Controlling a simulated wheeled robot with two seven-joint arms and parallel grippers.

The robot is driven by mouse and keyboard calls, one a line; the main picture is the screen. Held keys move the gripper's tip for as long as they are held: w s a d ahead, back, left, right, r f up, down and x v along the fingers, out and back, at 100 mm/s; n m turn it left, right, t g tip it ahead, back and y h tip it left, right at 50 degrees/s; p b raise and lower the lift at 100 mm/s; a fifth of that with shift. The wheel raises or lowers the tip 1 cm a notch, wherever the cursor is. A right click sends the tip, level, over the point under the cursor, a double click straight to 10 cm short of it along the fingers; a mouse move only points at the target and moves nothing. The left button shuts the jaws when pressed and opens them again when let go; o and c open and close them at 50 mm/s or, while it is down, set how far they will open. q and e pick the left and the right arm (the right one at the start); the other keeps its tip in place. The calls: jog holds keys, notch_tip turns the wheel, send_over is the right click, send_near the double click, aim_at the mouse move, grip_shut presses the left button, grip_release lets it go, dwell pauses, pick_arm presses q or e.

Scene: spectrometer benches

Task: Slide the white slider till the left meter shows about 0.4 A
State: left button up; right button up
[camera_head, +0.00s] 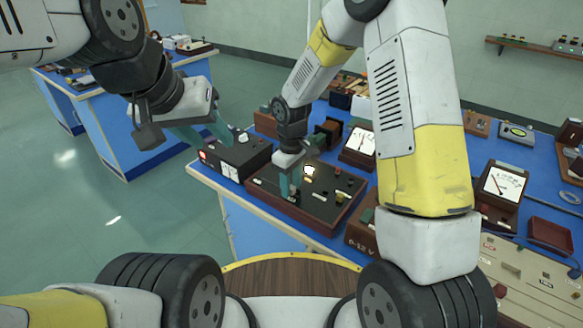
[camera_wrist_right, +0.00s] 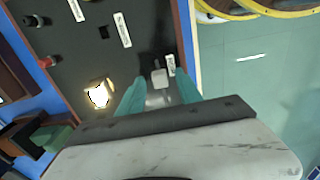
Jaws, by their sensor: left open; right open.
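The white slider (camera_wrist_right: 160,77) sits on the dark panel of a brown wooden box (camera_head: 330,200). In the right wrist view it lies between the two teal fingers of my right gripper (camera_wrist_right: 160,92), with room on both sides. My right gripper (camera_head: 290,185) is open and low over the near-left part of the panel in the head view. The left meter (camera_head: 358,146) has a white face and stands behind the box, left of my right forearm; its reading is too small to tell. My left gripper (camera_head: 206,132) is open and empty, above a black box.
A lit lamp (camera_wrist_right: 98,95) is on the panel and also shows in the head view (camera_head: 309,170). The black box (camera_head: 236,157) stands left of the panel. A second meter (camera_head: 503,184) stands at the right. The bench's front edge is close to the panel.

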jog(key=shift+c, duration=0.4)
grip_shut()
dwell(1.0)
